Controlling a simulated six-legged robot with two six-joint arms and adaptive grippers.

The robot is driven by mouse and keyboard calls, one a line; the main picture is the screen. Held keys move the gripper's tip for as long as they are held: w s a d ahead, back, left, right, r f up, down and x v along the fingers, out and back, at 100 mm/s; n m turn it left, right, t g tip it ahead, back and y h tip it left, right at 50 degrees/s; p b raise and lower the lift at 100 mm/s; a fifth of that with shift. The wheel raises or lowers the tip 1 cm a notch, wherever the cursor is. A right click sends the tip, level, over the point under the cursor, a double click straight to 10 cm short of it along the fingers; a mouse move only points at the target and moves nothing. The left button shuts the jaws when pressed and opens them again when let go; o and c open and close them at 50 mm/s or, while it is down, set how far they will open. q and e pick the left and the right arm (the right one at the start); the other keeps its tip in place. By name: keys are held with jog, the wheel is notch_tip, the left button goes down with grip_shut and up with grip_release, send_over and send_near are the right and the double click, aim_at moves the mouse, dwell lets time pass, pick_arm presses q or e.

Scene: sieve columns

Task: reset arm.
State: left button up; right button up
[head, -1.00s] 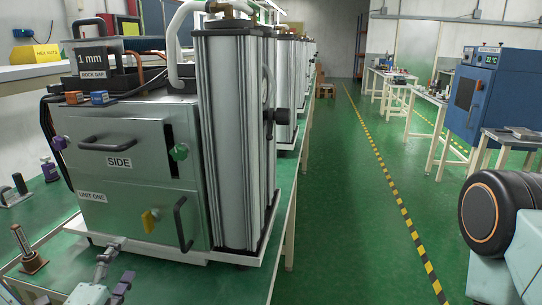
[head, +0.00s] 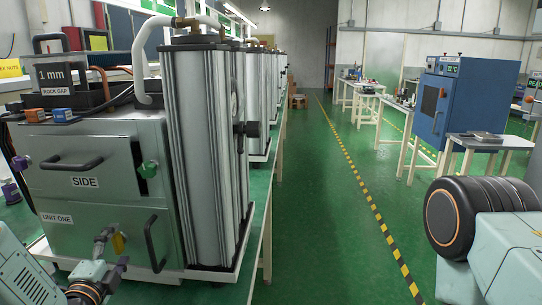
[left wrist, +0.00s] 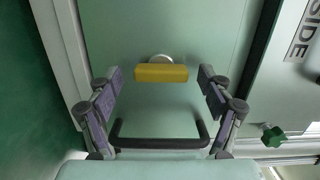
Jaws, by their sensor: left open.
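My left gripper (head: 114,250) is open in front of the lower panel of the metal cabinet (head: 60,205), labelled UNIT ONE. In the left wrist view its spread fingers (left wrist: 160,76) stand either side of a yellow knob (left wrist: 160,73), with nothing held between them. A black bar handle (left wrist: 160,142) shows between the finger bases. In the head view the yellow knob (head: 119,243) is partly behind the gripper, and the black handle (head: 155,245) is just right of it. I cannot tell whether the fingers touch the panel. My right gripper is out of view.
A green knob (head: 148,170) and a SIDE handle (head: 72,163) stick out above. Tall sieve columns (head: 205,150) stand right of the cabinet. The green aisle floor (head: 315,220) is clear. A blue oven (head: 445,105) stands beyond it.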

pick_arm(q)
jog(key=shift+s+r+n, duration=0.1)
jog(key=shift+n, duration=0.6)
